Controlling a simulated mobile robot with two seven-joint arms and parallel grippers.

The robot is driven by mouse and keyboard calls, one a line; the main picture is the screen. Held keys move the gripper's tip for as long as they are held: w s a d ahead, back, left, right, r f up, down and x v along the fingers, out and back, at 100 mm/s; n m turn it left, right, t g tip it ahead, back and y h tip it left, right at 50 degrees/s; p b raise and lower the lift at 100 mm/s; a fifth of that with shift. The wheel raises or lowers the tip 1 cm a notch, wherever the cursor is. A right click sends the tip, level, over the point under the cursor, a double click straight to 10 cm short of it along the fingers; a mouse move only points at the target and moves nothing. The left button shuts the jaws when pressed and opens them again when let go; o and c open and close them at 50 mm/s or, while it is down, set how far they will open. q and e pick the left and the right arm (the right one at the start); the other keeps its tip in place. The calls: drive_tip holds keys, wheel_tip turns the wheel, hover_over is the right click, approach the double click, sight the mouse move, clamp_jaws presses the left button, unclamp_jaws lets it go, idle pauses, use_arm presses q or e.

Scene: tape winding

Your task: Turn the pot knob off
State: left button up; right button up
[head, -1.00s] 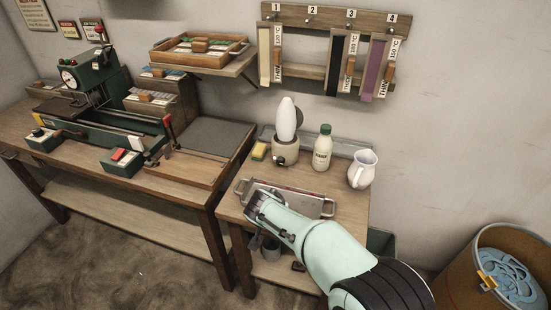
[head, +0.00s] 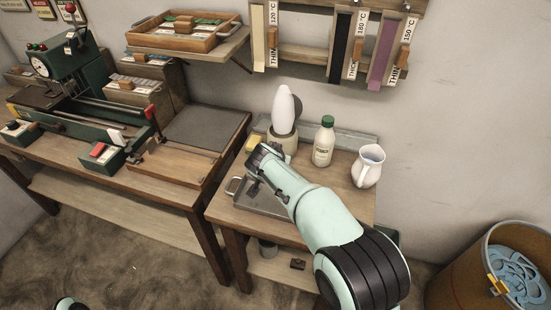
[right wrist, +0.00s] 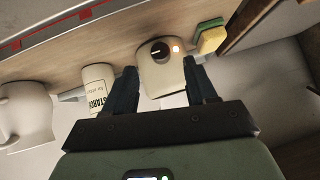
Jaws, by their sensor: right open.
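The pot (head: 281,144) is a squat beige base with a tall white rounded body on top. It stands at the back of the small table, its front partly hidden by my right arm in the head view. The right wrist view shows the pot (right wrist: 158,76) with a dark round knob (right wrist: 161,50) bearing a pale mark, and a bright white light beside it. My right gripper (right wrist: 160,70) is open, its dark fingers on either side of the pot's image, pointing toward the knob. Contact cannot be told. My left gripper is not in view.
A starch bottle (head: 323,142) and a white jug (head: 368,166) stand right of the pot. A yellow-green sponge (right wrist: 211,37) is close beside it. A metal tray (head: 242,200) lies in front, under my right arm. A bin (head: 475,262) stands at right.

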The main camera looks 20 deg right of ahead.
drive_tip(key=x, duration=0.5)
drive_tip(key=shift+w+d+f, duration=0.1)
drive_tip(key=shift+w+f, duration=0.15)
drive_tip(key=c, duration=1)
